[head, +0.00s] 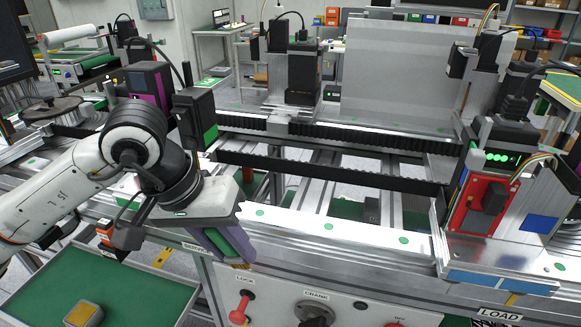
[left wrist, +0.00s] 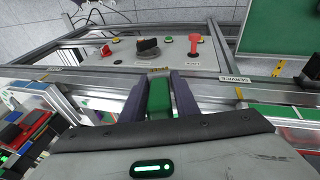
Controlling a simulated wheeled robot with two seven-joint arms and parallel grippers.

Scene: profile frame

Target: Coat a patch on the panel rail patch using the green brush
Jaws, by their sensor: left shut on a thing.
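My left gripper (head: 228,246) is in front of the machine frame, over its front edge, pointing down and to the right. It is shut on the green brush (head: 220,241), which shows as a green block between the purple-grey fingers. In the left wrist view the green brush (left wrist: 159,96) sits between both fingertips (left wrist: 160,88); its working end is hard to make out. The pale front rail (head: 365,233) with several green dots runs to the right of the gripper; I cannot tell which part is the patch. The brush appears apart from the dots. My right gripper is not in view.
A green tray (head: 130,288) with a yellow-topped block (head: 84,313) lies at lower left. A red module (head: 484,202) stands at the rail's right end. The rail's middle is clear.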

